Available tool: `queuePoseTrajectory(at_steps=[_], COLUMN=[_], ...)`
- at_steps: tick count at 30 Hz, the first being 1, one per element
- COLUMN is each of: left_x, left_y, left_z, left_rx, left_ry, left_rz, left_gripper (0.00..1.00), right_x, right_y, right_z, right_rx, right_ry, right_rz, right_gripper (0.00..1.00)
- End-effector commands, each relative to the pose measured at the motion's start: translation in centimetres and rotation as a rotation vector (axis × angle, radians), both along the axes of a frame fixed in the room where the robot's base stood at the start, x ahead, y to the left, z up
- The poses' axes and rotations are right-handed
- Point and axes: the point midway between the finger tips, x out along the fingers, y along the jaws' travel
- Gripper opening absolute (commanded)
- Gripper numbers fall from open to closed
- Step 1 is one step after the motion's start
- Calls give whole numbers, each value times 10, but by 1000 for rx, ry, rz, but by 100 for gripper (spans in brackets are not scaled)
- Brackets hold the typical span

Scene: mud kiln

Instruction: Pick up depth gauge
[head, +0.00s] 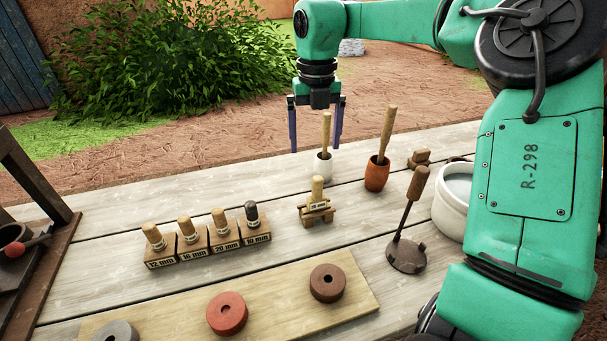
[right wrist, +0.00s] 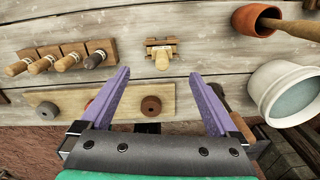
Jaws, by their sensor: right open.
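A small wooden piece with an upright peg and a crossbar rests on a low wooden stand near the middle of the table; it looks like the depth gauge (head: 317,188), though its label is too small to read. It also shows in the right wrist view (right wrist: 161,57), beyond the fingertips and midway between them. My right gripper (head: 315,149) is open and empty, its purple fingers pointing down above the table's far side. It also shows in the right wrist view (right wrist: 160,74). Nothing is between the fingers there. My left gripper is not in view.
Handled wooden blocks (head: 208,240) marked in mm stand left of the stand. A dark disc tool (head: 407,257) and white pot (head: 451,215) stand right. A board (head: 275,315) with clay rings lies in front.

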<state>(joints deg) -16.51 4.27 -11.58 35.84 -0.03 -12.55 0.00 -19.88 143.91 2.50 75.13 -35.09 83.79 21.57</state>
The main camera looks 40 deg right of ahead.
Motion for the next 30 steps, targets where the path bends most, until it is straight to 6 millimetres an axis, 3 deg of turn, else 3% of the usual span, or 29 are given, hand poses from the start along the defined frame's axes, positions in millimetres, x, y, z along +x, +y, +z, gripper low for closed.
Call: queuePoseTrajectory(at_steps=[4, 11, 22, 30], left_x=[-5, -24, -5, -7], left_y=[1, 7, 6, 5], left_z=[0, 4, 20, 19], left_rx=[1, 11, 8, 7], left_ry=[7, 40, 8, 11], left_rz=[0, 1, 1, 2], left_gripper=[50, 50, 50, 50], right_x=[-1, -3, -10, -9], right_y=[0, 0, -1, -1], right_z=[-17, -75, -134, -145], right_rx=[2, 1, 1, 0], right_ry=[5, 4, 4, -1], right_rz=[1, 0, -1, 0], right_gripper=[96, 96, 96, 96])
